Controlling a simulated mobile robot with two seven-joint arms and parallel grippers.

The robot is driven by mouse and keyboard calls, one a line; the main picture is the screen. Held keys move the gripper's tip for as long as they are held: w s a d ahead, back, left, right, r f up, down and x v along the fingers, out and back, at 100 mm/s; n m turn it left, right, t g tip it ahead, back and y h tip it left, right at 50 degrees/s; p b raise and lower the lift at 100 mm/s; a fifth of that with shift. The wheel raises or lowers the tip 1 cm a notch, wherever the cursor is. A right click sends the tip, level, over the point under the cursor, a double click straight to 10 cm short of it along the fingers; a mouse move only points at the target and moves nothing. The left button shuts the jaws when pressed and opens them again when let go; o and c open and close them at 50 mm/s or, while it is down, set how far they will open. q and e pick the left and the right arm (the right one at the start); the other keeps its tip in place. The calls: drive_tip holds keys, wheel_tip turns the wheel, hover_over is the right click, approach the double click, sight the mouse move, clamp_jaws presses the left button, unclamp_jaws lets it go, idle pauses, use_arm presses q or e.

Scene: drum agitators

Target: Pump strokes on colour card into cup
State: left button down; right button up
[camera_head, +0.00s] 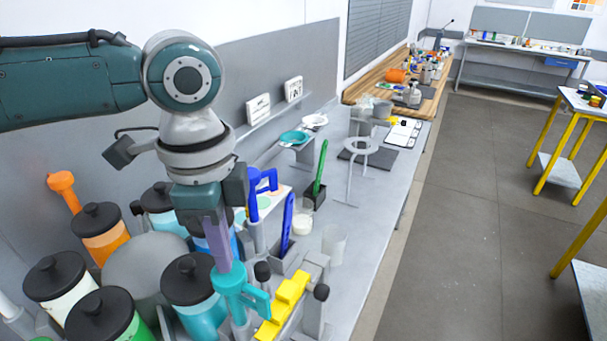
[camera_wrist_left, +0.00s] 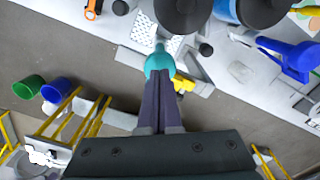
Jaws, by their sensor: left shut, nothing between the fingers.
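My left gripper (camera_head: 217,258) points down with its fingers shut and empty, right over the teal pump head (camera_head: 238,288). The fingertips appear to meet the pump's top; exact contact is unclear. In the left wrist view the shut fingers (camera_wrist_left: 158,85) end at the teal pump head (camera_wrist_left: 159,62). A blue pump (camera_head: 265,181) stands behind, and an orange pump (camera_head: 62,186) is at the left. A clear cup with pale contents (camera_head: 302,220) and a clear cup (camera_head: 333,242) stand on the bench. Two small white cards (camera_head: 258,108) with black marks stand on the wall shelf; their marks are unreadable.
Several black-lidded canisters (camera_head: 102,235) crowd the left front. A yellow part (camera_head: 284,304) lies beside the teal pump. Blue (camera_head: 287,222) and green (camera_head: 320,165) upright tools stand in holders. A grey ring stand (camera_head: 360,147) is farther back. The bench front right is clear.

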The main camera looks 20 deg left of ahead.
sight(229, 277)
use_arm(q)
drive_tip(key=shift+f+b, duration=1.7)
drive_tip(key=shift+f, duration=1.15)
wheel_tip(229, 277, up, 6)
drive_tip(key=p, duration=0.7)
drive_tip(key=shift+r, duration=0.15)
drive_tip(key=shift+f, duration=0.2)
